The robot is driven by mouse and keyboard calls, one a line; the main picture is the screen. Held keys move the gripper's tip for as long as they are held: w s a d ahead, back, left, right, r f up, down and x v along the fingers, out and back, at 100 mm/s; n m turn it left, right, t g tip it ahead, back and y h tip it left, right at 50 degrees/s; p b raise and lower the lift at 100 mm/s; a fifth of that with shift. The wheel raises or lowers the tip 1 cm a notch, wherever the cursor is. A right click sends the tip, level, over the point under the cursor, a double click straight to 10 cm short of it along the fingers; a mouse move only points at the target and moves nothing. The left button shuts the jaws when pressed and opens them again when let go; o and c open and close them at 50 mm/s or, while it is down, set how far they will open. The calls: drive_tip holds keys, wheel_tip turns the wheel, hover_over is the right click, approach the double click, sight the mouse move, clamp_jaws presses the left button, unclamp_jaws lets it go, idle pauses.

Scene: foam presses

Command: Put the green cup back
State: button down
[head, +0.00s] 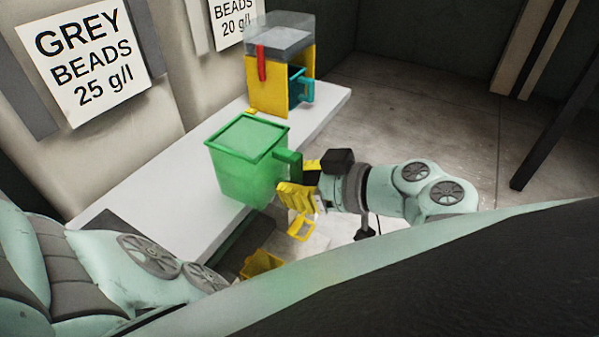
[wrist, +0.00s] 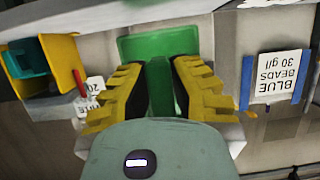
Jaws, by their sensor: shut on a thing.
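The green cup (head: 240,173) is a translucent square cup with a solid green rim and a side handle. It is upright in the head view, over the front part of the white shelf; I cannot tell whether it touches the shelf. My gripper (head: 298,180) is to the right of the cup, with its yellow fingers shut on the green handle (head: 289,158). In the wrist view, the handle (wrist: 160,90) lies between the two fingers (wrist: 159,82), and the green cup (wrist: 150,45) is beyond them. The cup's inside is not clear to see.
A yellow dispenser (head: 265,88) with a red lever (head: 261,63) stands at the white shelf's (head: 165,200) far end, holding a teal cup (head: 299,87). Yellow pieces (head: 260,263) show low beneath my arm. Wall signs read grey beads (head: 82,62) and blue beads (wrist: 280,78).

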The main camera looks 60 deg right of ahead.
sight(218, 174)
drive_tip(key=shift+w+a, duration=0.1)
drive_tip(key=shift+a, duration=0.1)
drive_tip(key=shift+w+a, duration=0.1)
drive_tip(key=shift+w, duration=0.75)
drive_tip(key=w+a, duration=0.1)
drive_tip(key=w, duration=0.3)
drive_tip(key=w+a+p, duration=0.1)
drive_tip(key=w+a, duration=0.1)
drive_tip(key=w, duration=0.2)
drive_tip(key=w+a+f+p, duration=0.1)
drive_tip(key=w, duration=0.3)
drive_tip(key=shift+w+a+f, duration=0.1)
drive_tip(key=shift+w+a, duration=0.2)
drive_tip(key=shift+a, duration=0.1)
drive_tip(key=shift+f+p, duration=0.3)
drive_tip(key=shift+f, duration=1.55)
drive_tip(key=c, duration=1)
unclamp_jaws()
